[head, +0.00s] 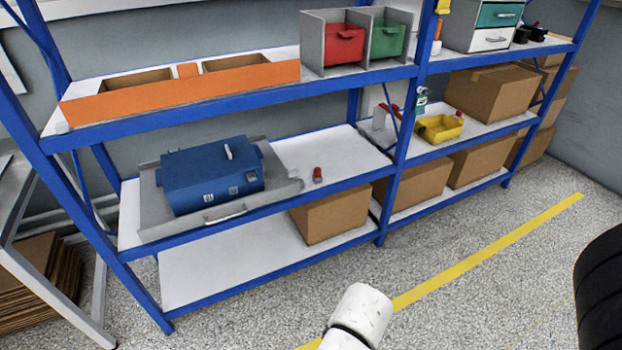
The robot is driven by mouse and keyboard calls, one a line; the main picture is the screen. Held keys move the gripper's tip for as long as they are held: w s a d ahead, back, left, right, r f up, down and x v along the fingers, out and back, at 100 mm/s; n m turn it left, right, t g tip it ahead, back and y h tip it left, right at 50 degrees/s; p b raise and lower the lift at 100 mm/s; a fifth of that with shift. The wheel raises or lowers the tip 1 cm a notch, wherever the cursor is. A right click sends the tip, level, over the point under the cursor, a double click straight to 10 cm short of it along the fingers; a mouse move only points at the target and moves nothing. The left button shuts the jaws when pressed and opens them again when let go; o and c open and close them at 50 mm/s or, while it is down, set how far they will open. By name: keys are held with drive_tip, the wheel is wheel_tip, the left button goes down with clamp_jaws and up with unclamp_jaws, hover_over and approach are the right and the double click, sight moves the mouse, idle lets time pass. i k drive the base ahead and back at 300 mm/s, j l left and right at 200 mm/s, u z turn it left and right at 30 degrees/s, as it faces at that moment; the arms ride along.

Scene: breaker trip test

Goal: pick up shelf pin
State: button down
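A small red-topped piece with a grey base (317,175) stands on the white middle shelf board (335,152), right of the grey tray. It may be the shelf pin, but it is too small to tell. My gripper is out of view. Only a white rounded part of my arm shows at the bottom centre, over the floor and well in front of the shelf.
A blue box (210,178) sits on a grey tray (163,226) left of the red piece. Blue posts (402,165) frame the shelves. Cardboard boxes (332,213) stand below. An orange bin (175,97) is above. Floor in front is mostly clear.

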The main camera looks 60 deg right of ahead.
sight(317, 174)
drive_tip(key=i+l+u, duration=0.1)
drive_tip(key=l, duration=0.3)
drive_tip(key=i+l, duration=0.2)
drive_tip(key=l, duration=0.25)
drive_tip(key=i+l+u, duration=0.15)
drive_tip(key=l, duration=0.3)
drive_tip(key=i+l+u, duration=0.1)
drive_tip(key=l, duration=0.35)
drive_tip(key=i+l, duration=0.15)
drive_tip(key=l, duration=0.3)
drive_tip(key=i+l+u, duration=0.15)
drive_tip(key=l, duration=0.3)
drive_tip(key=k, duration=0.05)
